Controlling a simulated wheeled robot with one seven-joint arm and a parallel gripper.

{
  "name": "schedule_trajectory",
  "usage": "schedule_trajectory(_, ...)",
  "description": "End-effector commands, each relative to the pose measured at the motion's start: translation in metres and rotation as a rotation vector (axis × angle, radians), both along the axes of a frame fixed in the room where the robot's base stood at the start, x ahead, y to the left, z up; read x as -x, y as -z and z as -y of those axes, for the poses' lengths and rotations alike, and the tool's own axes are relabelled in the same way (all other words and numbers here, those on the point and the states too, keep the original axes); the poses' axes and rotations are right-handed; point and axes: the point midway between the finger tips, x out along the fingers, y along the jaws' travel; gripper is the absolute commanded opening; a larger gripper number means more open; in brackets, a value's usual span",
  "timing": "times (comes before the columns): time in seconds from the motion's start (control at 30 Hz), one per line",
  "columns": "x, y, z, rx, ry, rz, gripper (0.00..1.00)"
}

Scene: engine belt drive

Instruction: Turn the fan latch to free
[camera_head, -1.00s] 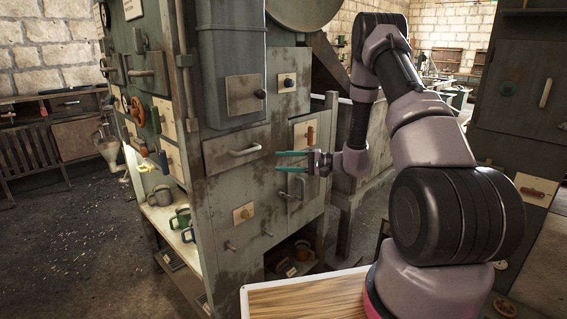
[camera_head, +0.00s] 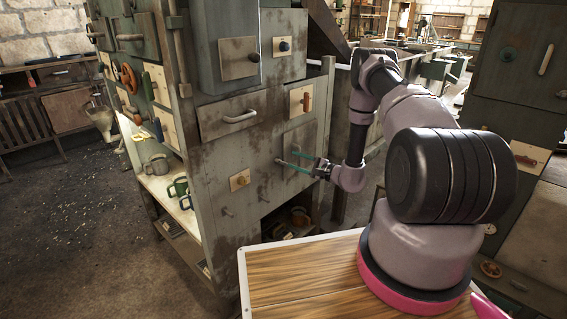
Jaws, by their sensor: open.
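My gripper (camera_head: 285,157) is open and empty, its two teal fingers apart and pointing left at the cabinet front. It is in front of a small grey door (camera_head: 299,137), and I cannot tell whether it touches it. Above the fingers is a brown upright handle (camera_head: 307,102) on a cream plate. Higher up, a dark knob (camera_head: 284,46) sits on another cream plate, and a third plate on the box carries a dark knob (camera_head: 253,57). I cannot tell which of these fittings is the fan latch.
A drawer with a pale handle (camera_head: 240,116) is left of the gripper. Below it are a small knob on a cream plate (camera_head: 240,180) and several pegs. An open shelf on the left holds mugs (camera_head: 179,187). A wooden tabletop (camera_head: 300,275) lies in front.

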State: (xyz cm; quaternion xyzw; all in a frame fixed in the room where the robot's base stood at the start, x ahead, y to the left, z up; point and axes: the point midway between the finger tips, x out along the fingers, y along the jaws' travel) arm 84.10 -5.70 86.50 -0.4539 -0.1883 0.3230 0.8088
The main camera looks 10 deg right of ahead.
Motion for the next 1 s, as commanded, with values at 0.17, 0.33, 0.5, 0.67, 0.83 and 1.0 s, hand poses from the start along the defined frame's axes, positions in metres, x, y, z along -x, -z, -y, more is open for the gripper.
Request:
schedule_trajectory(0.17, -0.001, 0.054, 0.024, -0.073, 0.131, -0.074, 0.51)
schedule_trajectory(0.33, -0.006, 0.063, 0.024, -0.087, 0.156, -0.086, 0.51)
schedule_trajectory(0.5, -0.028, 0.062, 0.008, -0.085, 0.152, -0.083, 0.51)
schedule_trajectory(0.67, -0.054, 0.062, -0.01, -0.084, 0.151, -0.082, 0.51)
schedule_trajectory(0.83, -0.076, 0.062, -0.025, -0.085, 0.152, -0.083, 0.51)
schedule_trajectory(1.0, -0.087, 0.062, -0.032, -0.086, 0.154, -0.085, 0.51)
